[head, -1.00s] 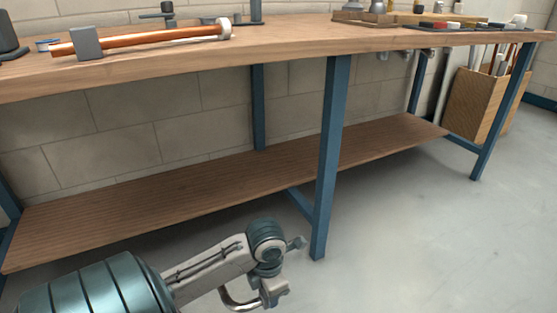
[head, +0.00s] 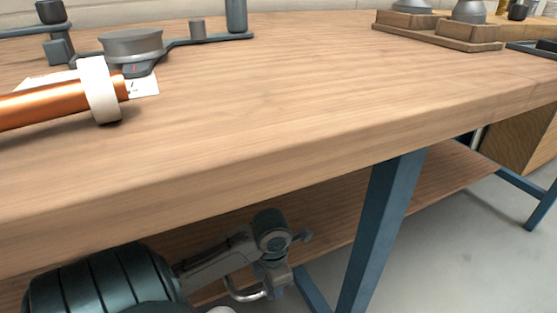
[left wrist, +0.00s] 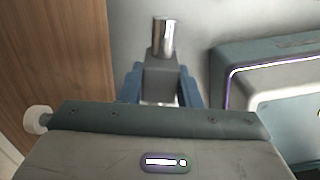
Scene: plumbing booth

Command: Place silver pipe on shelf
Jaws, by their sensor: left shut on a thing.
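In the left wrist view, the silver pipe (left wrist: 163,38) is a short, shiny cylinder. It sticks out beyond a grey block between the blue fingers of my left gripper (left wrist: 160,88). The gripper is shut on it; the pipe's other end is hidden. The wooden shelf (head: 452,180) runs under the workbench in the head view, partly hidden by the bench top, a leg and my arm. My arm reaches under the bench's front edge there, but I cannot make out the gripper. My right gripper is in neither view.
The workbench top (head: 270,110) is broad and mostly clear. A copper pipe (head: 45,105) with a white ring lies at its left. Wooden blocks with grey fittings (head: 440,28) stand at the back right. A blue bench leg (head: 385,230) stands right of my arm. A wooden surface (left wrist: 50,60) fills the wrist view's left.

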